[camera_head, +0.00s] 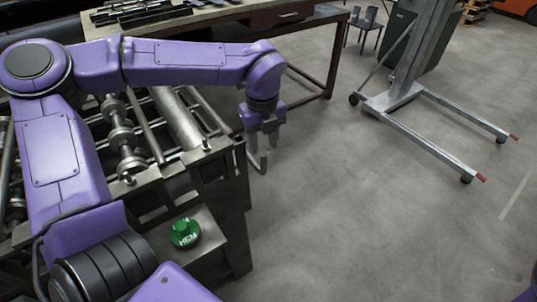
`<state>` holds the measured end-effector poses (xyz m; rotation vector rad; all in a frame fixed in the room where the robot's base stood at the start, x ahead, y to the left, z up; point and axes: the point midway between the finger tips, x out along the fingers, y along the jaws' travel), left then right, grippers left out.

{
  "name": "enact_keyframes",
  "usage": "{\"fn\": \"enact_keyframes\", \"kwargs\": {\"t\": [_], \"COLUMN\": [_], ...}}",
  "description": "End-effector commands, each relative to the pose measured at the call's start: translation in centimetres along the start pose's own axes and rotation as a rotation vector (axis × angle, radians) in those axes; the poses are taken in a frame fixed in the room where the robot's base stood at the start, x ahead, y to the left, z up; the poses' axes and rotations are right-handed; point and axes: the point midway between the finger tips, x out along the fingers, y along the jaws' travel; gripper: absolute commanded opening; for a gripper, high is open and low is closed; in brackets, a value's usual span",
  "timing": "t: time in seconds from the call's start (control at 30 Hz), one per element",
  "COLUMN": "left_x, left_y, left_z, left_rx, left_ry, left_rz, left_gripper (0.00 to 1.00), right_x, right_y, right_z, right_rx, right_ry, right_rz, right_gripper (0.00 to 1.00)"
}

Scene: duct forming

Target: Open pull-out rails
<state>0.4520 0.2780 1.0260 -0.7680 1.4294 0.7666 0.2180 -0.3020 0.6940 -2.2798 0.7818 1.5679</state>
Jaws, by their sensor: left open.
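The duct forming machine (178,187) stands at the left, with metal rollers and long parallel bars (145,125). Which of these parts are the pull-out rails I cannot tell for sure. My left arm hides part of the machine. My right gripper is out of view.
A workbench (240,14) with metal parts stands behind. A grey wheeled lift (400,95) with two long legs stands at the upper right. The concrete floor (370,215) right of the machine is clear.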

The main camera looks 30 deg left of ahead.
Motion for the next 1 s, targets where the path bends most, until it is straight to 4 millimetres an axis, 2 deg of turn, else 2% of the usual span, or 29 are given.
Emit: {"fn": "enact_keyframes", "kwargs": {"t": [0.1, 0.3, 0.43, 0.67, 0.7, 0.83, 1.0], "left_x": [2.8, 6.5, 7.6, 7.9, 7.9, 7.8, 7.8], "left_y": [0.1, 0.0, -0.1, -0.1, -0.1, -0.1, -0.1], "left_z": [-0.1, -0.1, -0.1, -0.1, -0.1, -0.1, -0.1], "left_rx": [0.001, 0.003, 0.003, 0.003, 0.003, 0.003, 0.002], "left_ry": [0.004, 0.002, 0.0, 0.0, 0.0, 0.0, 0.0], "left_rz": [0.005, 0.004, 0.001, 0.0, 0.0, 0.0, 0.001], "left_gripper": [0.44, 0.44, 0.44, 0.44, 0.41, 0.0, 0.0], "right_x": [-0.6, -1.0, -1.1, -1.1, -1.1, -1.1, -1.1], "right_y": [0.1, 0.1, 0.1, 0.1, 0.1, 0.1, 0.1], "right_z": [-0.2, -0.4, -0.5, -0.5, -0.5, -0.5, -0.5], "right_rx": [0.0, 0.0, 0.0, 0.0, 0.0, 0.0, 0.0], "right_ry": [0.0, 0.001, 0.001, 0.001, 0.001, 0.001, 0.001], "right_rz": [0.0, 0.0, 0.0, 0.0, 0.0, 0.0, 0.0], "right_gripper": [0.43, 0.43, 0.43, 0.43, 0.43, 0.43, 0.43]}}
